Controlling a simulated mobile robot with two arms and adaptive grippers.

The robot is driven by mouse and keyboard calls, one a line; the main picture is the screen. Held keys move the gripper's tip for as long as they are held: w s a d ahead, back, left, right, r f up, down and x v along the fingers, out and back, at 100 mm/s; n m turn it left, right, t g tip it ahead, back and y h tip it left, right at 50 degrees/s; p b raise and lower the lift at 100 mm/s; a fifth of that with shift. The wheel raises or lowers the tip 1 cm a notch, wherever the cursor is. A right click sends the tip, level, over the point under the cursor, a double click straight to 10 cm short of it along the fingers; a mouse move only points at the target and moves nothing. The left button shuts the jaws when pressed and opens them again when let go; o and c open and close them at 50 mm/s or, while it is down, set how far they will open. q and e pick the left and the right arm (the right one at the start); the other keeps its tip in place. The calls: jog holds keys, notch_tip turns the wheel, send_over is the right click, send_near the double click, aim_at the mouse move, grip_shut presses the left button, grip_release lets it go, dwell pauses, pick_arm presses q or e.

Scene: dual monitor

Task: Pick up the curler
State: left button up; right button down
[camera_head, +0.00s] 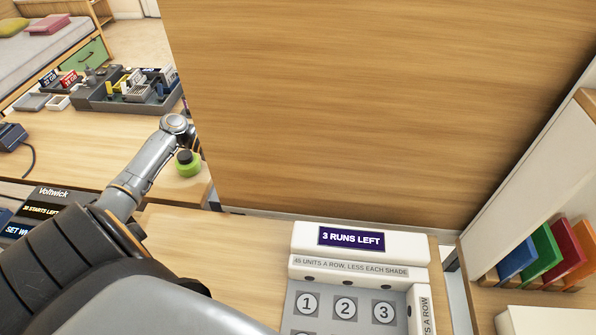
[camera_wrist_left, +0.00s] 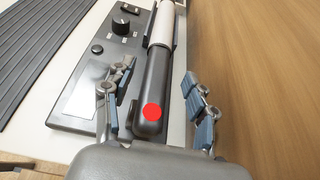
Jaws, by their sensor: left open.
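The curler (camera_wrist_left: 158,82), as I take it, has a dark grey handle with a red round spot near its end and a white barrel running up out of the left wrist view. My left gripper (camera_wrist_left: 155,85) is open, one finger on each side of the handle. Whether either finger touches it I cannot tell. In the head view my left arm reaches toward the far left desk, and its gripper is hidden there. The curler does not show in the head view. My right gripper is in neither view.
A large wooden panel (camera_head: 380,100) blocks the middle of the head view. A white numbered unit (camera_head: 350,270) stands in front.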

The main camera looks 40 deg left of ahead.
pick_arm(q)
jog(key=x, duration=0.5)
jog(key=shift+f, duration=0.15)
jog(key=shift+a, duration=0.1)
grip_shut()
